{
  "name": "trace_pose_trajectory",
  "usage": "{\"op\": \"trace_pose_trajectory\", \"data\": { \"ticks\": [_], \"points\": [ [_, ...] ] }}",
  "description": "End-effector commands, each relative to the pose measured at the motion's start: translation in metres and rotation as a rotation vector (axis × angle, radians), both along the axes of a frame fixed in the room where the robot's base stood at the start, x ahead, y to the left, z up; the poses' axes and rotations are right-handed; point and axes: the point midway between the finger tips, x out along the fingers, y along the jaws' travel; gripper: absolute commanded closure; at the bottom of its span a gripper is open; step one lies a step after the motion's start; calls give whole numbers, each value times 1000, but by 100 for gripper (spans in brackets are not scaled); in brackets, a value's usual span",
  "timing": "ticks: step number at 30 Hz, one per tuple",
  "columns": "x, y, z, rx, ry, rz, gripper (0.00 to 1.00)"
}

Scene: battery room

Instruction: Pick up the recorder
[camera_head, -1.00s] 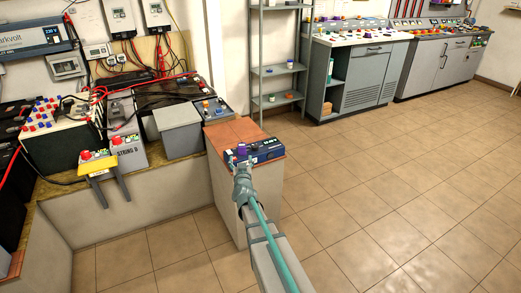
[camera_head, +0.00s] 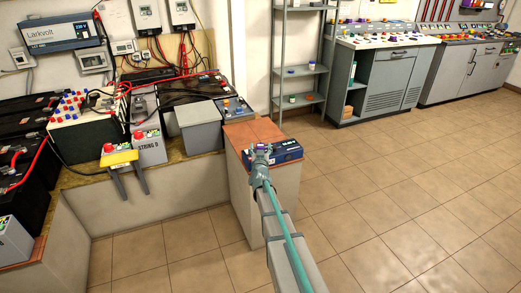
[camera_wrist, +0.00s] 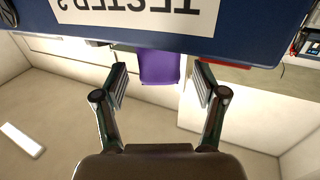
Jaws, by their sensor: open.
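A dark blue box with a pale label (camera_head: 288,150), which I take to be the recorder, lies on the brick-red top of a pale cabinet. Its blue face with printed white label (camera_wrist: 125,38) fills the top of the wrist view. My gripper (camera_head: 261,153) is at the box's left side in the head view and partly hides it. In the wrist view my gripper (camera_wrist: 160,85) is open, with one finger on each side. A purple block (camera_wrist: 160,67) shows between the fingers, next to the blue face. I cannot tell whether it is joined to the box.
The pale cabinet (camera_head: 245,205) stands beside a ledge with batteries and a grey box (camera_head: 200,128). Shelves (camera_head: 303,70) and control consoles (camera_head: 385,75) line the back. The tiled floor at right is clear.

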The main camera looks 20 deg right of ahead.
Motion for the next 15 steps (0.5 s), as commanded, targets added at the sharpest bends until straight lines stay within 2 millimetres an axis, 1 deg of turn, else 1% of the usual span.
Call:
{"op": "trace_pose_trajectory", "data": {
  "ticks": [1,4,12,14,15],
  "points": [
    [11,-4,0,0,0,-1,29],
    [19,-9,0,1,0,-1,29],
    [19,-9,0,1,0,0,29],
    [19,-9,0,1,0,0,39],
    [19,-9,0,1,0,0,46]
  ]
}}
